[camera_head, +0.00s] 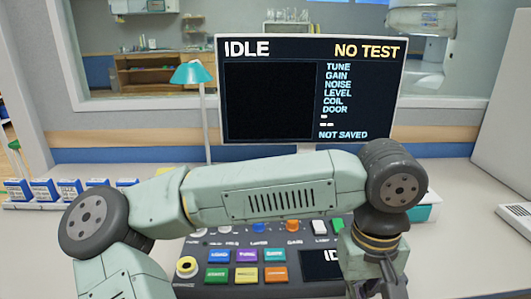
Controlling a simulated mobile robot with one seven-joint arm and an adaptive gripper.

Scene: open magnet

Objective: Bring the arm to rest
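My arm stretches across the front of the view, in front of a dark control console (190,262). It bends at a dark round joint at the right and points down from there. My gripper (378,290) is at the lower right, beside the console's small display, and is cut off by the bottom edge. Its fingertips are not clear, so I cannot tell whether it is open or shut. No held object shows.
A monitor (270,105) reading IDLE, NO TEST and NOT SAVED stands behind the arm. A teal lamp (193,75) is left of it. Several small blue-and-white boxes (43,190) line the left. A grey casing (505,110) stands at the right.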

